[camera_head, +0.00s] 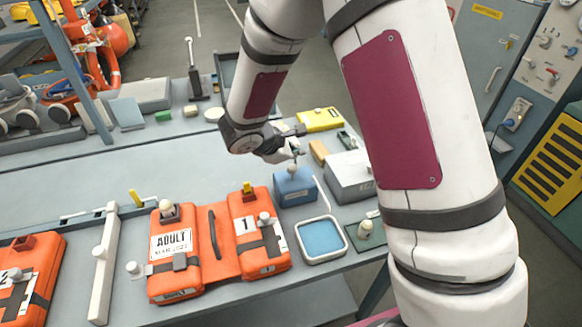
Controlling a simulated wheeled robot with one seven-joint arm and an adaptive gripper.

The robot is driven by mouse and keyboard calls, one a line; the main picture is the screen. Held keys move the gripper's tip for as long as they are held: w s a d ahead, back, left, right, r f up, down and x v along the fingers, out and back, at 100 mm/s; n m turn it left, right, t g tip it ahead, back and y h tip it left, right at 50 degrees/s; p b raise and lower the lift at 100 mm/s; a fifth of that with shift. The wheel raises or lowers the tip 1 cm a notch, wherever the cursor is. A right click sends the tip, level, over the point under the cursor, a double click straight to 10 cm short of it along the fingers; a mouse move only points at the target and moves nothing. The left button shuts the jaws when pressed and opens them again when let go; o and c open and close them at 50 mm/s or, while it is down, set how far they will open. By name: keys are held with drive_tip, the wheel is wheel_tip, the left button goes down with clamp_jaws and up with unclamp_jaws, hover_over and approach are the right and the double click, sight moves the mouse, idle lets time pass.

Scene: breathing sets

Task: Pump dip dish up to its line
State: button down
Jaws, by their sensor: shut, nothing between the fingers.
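The dip dish (321,239) is a square tray with a pale rim and blue inside, near the front edge of the bench. Its line and the liquid level are too small to tell. A blue box (296,188) stands just behind it, with a small pale knob (292,171) on top that looks like the pump head. A thin pale tube or rod runs from beside the box toward the dish. My gripper (294,153) is shut and empty, just above the knob. I cannot tell whether it touches the knob.
An orange case marked ADULT (172,244) lies left of the dish. A grey box (349,178) stands right of the blue box, with a yellow case (319,119) behind. A green pad with a pale knob (365,231) lies right of the dish. The left bench middle is clear.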

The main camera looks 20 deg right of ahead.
sight(294, 169)
drive_tip(key=shift+f+b, duration=0.3)
drive_tip(key=shift+f, duration=0.6)
drive_tip(key=shift+f, duration=0.1)
idle(0.8)
drive_tip(key=shift+f+b, duration=0.3)
drive_tip(key=shift+b, duration=0.05)
drive_tip(key=shift+f+b, duration=0.65)
drive_tip(key=shift+f, duration=0.4)
idle(1.1)
drive_tip(key=shift+r, duration=0.1)
drive_tip(key=shift+r+p, duration=0.7)
drive_tip(key=shift+r, duration=0.7)
drive_tip(key=shift+r+p, duration=1.15)
drive_tip(key=shift+r, duration=1.35)
